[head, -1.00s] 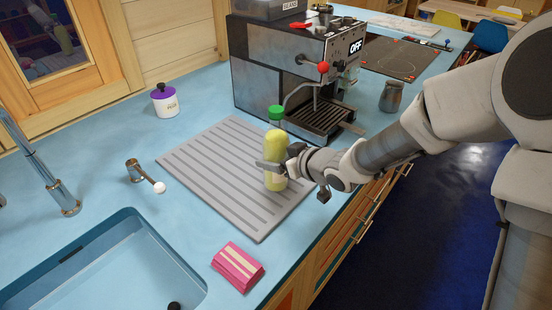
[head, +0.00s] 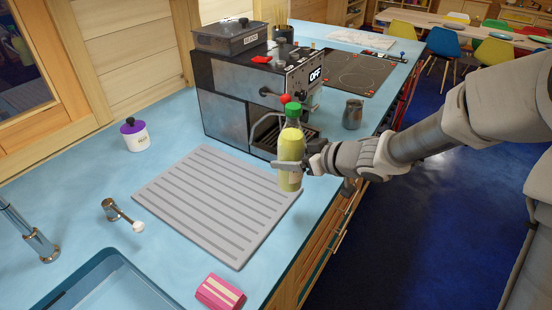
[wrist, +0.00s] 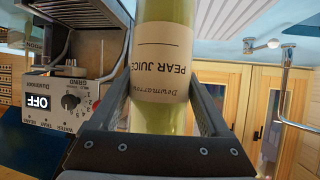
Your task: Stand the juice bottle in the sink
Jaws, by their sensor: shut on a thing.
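The juice bottle (head: 291,149) is clear with yellow juice and a green cap, and is upright in the head view. My gripper (head: 304,166) is shut on its middle, at the right end of the grey drying mat. The bottle appears raised above the counter. In the wrist view the bottle (wrist: 163,70) stands between both fingers, its "PEAR JUICE" label upside down in the picture. The sink (head: 112,262) is a blue basin at the lower left of the head view, apart from the bottle. Only its far corner shows.
The ribbed grey mat (head: 215,195) lies between bottle and sink. A pink sponge (head: 220,292) lies beside the sink. A tap (head: 30,235) and a small metal lever (head: 120,214) stand behind it. A coffee machine (head: 225,115) is behind the bottle; a white jar (head: 135,135) stands left.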

